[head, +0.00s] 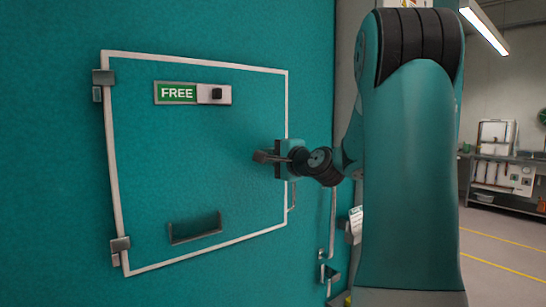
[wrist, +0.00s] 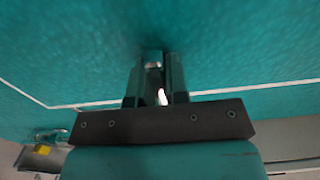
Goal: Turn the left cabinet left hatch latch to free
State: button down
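The left hatch is a teal panel (head: 140,170) with a white outline, closed in the teal cabinet wall.
Two grey hinges (head: 120,244) are on the hatch's left edge, and a recessed grey pull (head: 195,228) is low on its face. Grey fittings (head: 328,273) are on the cabinet right of the hatch. My arm covers much of the right side. A bench (head: 507,158) stands far right.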

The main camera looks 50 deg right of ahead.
jog(key=shift+f+b, duration=0.1)
jog(key=shift+b, duration=0.4)
jog(key=n+b, duration=0.3)
jog(key=shift+f+b, duration=0.2)
jog(key=shift+b, duration=0.2)
jog(key=n+b, duration=0.5)
jog(key=b, duration=0.2)
jog(key=shift+n, duration=0.3)
jog(key=n+b, duration=0.5)
jog(key=b, duration=0.1)
jog(key=shift+d+b, duration=0.1)
jog(key=shift+b, duration=0.3)
jog(key=n+b, duration=0.3)
jog(key=n, duration=0.1)
jog(key=shift+r+b, duration=0.25)
jog(key=shift+b, duration=0.05)
jog(key=shift+r, duration=0.1)
jog(key=c, duration=1.1)
grip_release()
